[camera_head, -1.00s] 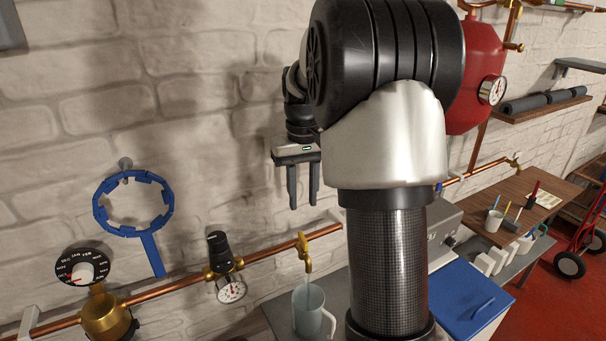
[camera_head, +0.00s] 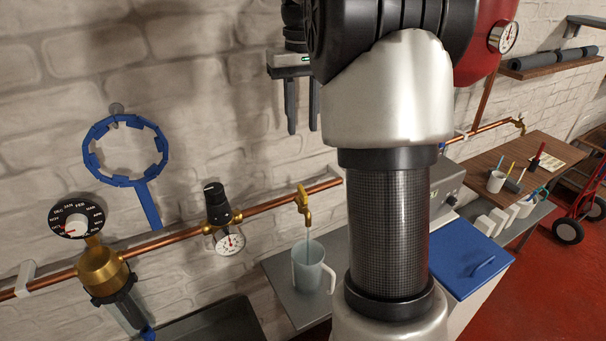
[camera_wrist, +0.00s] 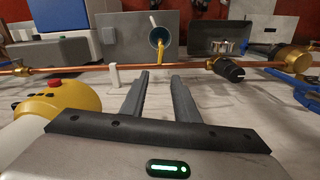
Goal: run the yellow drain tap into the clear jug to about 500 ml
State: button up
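The yellow drain tap (camera_head: 303,203) sits on the copper pipe, its spout above the clear jug (camera_head: 312,272). A thin pale stream runs from the spout down into the jug. The jug stands upright on a grey worktop; its water level cannot be read. My gripper (camera_head: 302,131) hangs above the tap, fingers down, apart and empty, clear of tap and jug. In the wrist view my gripper (camera_wrist: 160,74) shows its two fingers apart, with the yellow tap (camera_wrist: 161,46) and the round jug mouth (camera_wrist: 158,36) beyond them.
A valve with a gauge (camera_head: 228,240), a brass filter (camera_head: 104,272) and a blue ring wrench (camera_head: 150,205) are left of the tap. A blue-lidded box (camera_head: 465,262) stands right of my arm. A wooden table (camera_head: 530,152) with cups is farther right.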

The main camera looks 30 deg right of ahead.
aim_at(302, 190)
jog(key=f+b, duration=0.2)
jog(key=f, duration=0.3)
jog(key=f+b, duration=0.3)
jog(key=f, duration=0.3)
jog(key=f+b, duration=0.3)
jog(key=f, duration=0.3)
jog(key=shift+s+a+f, duration=0.1)
jog(key=shift+s+f, duration=0.1)
jog(key=shift+s, duration=0.05)
jog(key=shift+c, duration=0.3)
grip_shut()
